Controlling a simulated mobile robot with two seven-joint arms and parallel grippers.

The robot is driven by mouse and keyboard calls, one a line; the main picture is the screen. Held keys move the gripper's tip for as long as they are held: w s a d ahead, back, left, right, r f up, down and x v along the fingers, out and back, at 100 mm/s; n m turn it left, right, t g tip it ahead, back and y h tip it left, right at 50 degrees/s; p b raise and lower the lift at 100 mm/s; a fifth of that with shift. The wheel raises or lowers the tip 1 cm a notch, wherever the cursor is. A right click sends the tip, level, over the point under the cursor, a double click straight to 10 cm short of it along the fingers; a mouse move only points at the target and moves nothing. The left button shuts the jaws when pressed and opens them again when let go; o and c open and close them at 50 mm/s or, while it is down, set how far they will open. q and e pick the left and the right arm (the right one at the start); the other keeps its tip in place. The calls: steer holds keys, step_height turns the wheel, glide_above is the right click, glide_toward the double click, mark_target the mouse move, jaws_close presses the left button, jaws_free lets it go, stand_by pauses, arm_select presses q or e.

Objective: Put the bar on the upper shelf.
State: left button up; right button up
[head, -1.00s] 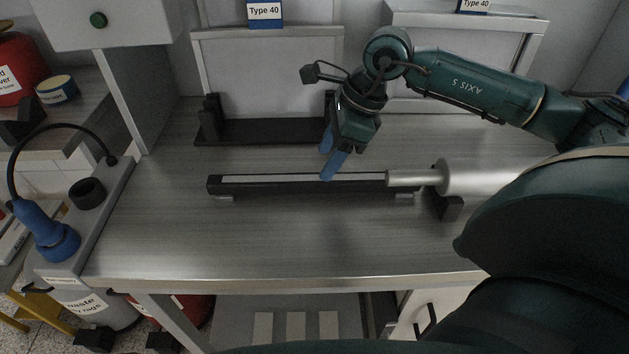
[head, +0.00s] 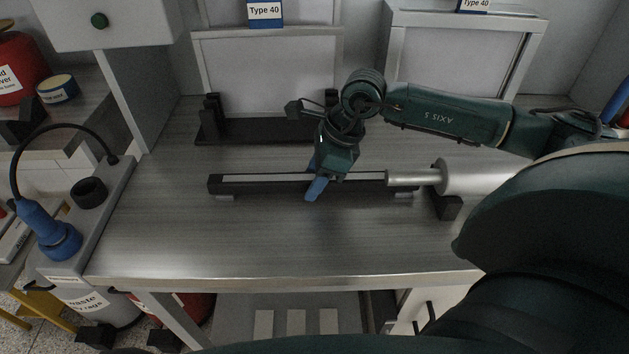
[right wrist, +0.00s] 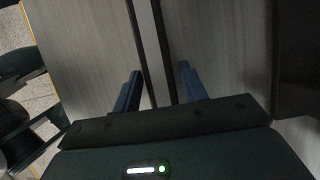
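A long black bar (head: 245,185) with a pale strip along its top lies across the metal workbench (head: 200,245). At its right end it meets a silver shaft (head: 413,177) and a thicker cylinder (head: 475,176). My right gripper (head: 315,177) is open over the bar's middle, with one blue finger in front of it. In the right wrist view, the blue fingers (right wrist: 160,88) are apart, with the bar (right wrist: 162,45) running between them. I cannot tell whether they touch it. My left gripper is not in view. I cannot tell which surface is the upper shelf.
Behind the bar stands a black holder (head: 265,131) with uprights. Pale panels with "Type 40" labels (head: 265,14) are at the back. The bench front is clear.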

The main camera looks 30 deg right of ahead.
jaws_close()
steer(key=shift+r, duration=0.1)
steer(key=shift+w+r, duration=0.1)
steer(key=shift+r, duration=0.05)
stand_by(0.4)
